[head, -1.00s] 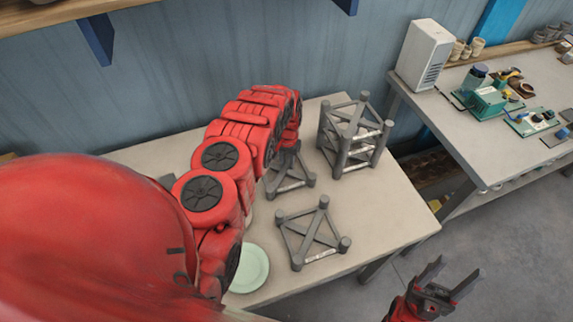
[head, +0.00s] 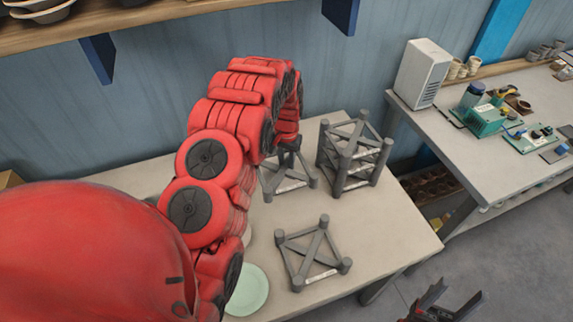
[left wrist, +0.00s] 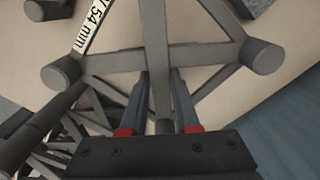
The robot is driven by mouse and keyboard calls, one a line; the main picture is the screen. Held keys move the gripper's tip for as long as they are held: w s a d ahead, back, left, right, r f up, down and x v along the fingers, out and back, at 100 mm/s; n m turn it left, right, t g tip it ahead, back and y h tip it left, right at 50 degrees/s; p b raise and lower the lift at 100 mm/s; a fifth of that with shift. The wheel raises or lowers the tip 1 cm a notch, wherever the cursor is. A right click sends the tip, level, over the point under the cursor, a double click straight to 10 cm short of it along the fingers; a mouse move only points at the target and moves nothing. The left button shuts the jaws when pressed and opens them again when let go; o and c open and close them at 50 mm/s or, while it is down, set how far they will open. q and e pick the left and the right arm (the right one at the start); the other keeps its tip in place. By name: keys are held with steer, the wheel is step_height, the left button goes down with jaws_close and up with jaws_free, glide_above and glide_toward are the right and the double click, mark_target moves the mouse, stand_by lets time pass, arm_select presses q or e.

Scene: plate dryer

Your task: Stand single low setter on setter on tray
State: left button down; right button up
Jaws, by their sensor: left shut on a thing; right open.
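My left gripper (head: 290,150) points down over a low grey setter (head: 272,187) at the back of the table. In the left wrist view, my left gripper (left wrist: 159,80) has its fingers on both sides of a grey bar of this setter (left wrist: 192,58), which bears a label ending in "54 mm". It is shut on that bar. I cannot tell whether the setter is clear of the table. Another single low setter (head: 313,257) stands nearer the front. Stacked setters (head: 353,160) stand to the right. My right gripper (head: 442,302) is open and empty, off the table's right side. No tray is clearly discernible.
A pale green plate (head: 247,290) lies at the table's (head: 395,235) front left, partly behind my left arm. The table's right part is bare. A second bench (head: 468,150) with a white box (head: 422,73) and small devices stands at the right.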

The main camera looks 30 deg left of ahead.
mark_target(286, 164)
arm_select(q)
step_height(286, 164, up, 6)
steer(key=p, duration=0.5)
steer(key=shift+r, duration=0.15)
steer(key=shift+f, duration=0.2)
